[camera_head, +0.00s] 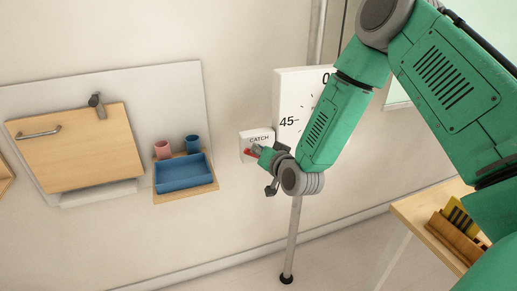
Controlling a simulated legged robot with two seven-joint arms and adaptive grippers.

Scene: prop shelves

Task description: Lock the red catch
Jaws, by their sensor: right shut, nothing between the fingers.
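The red catch (248,153) is a small red piece on a white box labelled CATCH (257,138), in the middle of the head view. My green right arm reaches down from the upper right. My right gripper (258,150) is shut and empty, and its tip is at the catch. The gripper hides part of the red piece, so I cannot tell whether they touch or exactly how the catch is turned. My left gripper is not in view.
A white dial board (290,90) with numbers stands beside the box, partly behind my arm. A wooden cabinet door (80,150) and a blue tray (183,175) with two cups are at left. A wooden table (412,212) is at lower right.

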